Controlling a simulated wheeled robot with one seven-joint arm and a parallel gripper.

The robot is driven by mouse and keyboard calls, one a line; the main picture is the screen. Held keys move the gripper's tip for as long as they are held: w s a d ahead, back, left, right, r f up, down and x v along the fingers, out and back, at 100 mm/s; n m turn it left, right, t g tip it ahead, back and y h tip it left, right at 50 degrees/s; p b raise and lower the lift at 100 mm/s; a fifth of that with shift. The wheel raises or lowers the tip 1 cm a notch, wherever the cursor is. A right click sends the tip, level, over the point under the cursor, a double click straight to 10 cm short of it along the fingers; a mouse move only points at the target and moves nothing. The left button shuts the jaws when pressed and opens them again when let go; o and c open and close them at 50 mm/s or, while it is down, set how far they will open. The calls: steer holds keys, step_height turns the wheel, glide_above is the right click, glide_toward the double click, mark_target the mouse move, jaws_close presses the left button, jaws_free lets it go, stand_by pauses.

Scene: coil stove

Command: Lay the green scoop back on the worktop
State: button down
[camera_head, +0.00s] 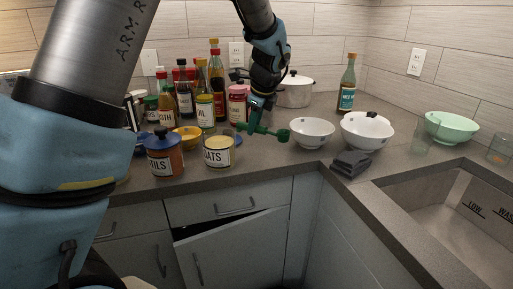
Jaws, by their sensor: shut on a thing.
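The green scoop (282,135) is held by my gripper (260,116) above the worktop, between the oats jar and a white bowl. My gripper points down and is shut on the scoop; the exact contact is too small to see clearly. The scoop's round end points right, close in the picture to the white bowl's left rim. The grey worktop (257,166) runs below it to the front edge. Part of the scoop's handle is hidden by my gripper.
An oats jar (218,153) and a second labelled jar (165,159) stand at left front, with bottles behind. White bowls (312,134) (366,131) and a dark folded cloth (351,163) are to the right. A sink (465,205) lies at far right. A cabinet door (235,250) below hangs ajar.

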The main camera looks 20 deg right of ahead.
mark_target(252, 151)
steer(key=shift+f+p, duration=0.45)
steer(key=shift+f, duration=2.6)
steer(key=shift+f, duration=0.1)
steer(key=c, duration=0.7)
jaws_free()
steer(key=shift+a, duration=0.1)
steer(key=shift+o, duration=0.2)
steer(key=b+v, duration=0.2)
steer(key=v, duration=1)
